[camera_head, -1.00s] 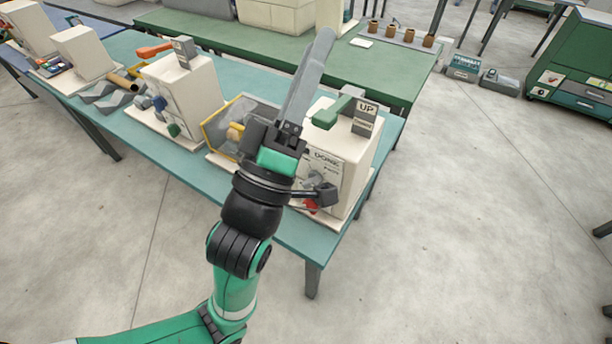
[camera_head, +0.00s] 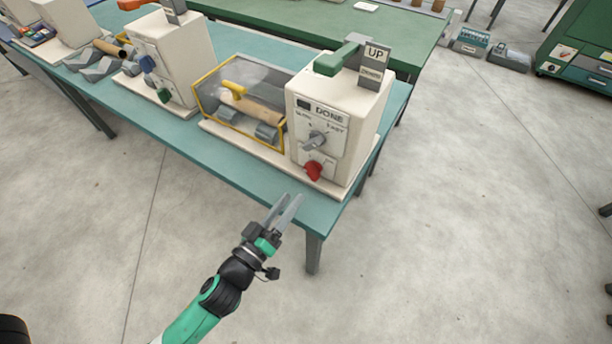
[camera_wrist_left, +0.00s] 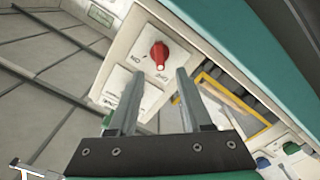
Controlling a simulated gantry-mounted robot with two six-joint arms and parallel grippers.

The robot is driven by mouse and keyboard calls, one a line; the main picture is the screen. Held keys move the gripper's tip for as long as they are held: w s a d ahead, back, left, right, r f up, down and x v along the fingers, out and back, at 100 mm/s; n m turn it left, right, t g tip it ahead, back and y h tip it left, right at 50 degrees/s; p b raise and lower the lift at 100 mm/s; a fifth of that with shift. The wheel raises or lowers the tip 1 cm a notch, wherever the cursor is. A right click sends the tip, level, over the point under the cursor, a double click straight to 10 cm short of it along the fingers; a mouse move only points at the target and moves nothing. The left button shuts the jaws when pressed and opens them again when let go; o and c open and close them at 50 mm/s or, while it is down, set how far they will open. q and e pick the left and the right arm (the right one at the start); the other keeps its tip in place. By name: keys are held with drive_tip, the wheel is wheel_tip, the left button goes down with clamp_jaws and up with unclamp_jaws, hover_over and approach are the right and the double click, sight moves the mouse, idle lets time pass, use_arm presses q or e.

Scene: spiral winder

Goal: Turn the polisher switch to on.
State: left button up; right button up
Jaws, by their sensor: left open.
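The red switch (camera_head: 313,171) sits low on the front of the right-hand cream machine (camera_head: 338,120), below a grey knob (camera_head: 317,141). In the left wrist view the red switch (camera_wrist_left: 159,54) shows beyond the fingertips, with ON and OFF lettering around it; its exact setting is hard to read. My left gripper (camera_head: 286,202) is open and empty. It is in front of the table edge, below and to the left of the switch in the head view, apart from it. My right gripper is out of view.
A yellow-framed clear cover (camera_head: 240,100) adjoins the machine on its left. Another cream machine with blue and green knobs (camera_head: 163,95) stands farther left on the teal table (camera_head: 185,140). An UP sign (camera_head: 374,66) tops the machine. Floor in front is clear.

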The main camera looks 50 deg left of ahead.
sight(309, 176)
use_arm(q)
drive_tip(key=p+x, duration=0.1)
drive_tip(key=x, duration=0.7)
clamp_jaws()
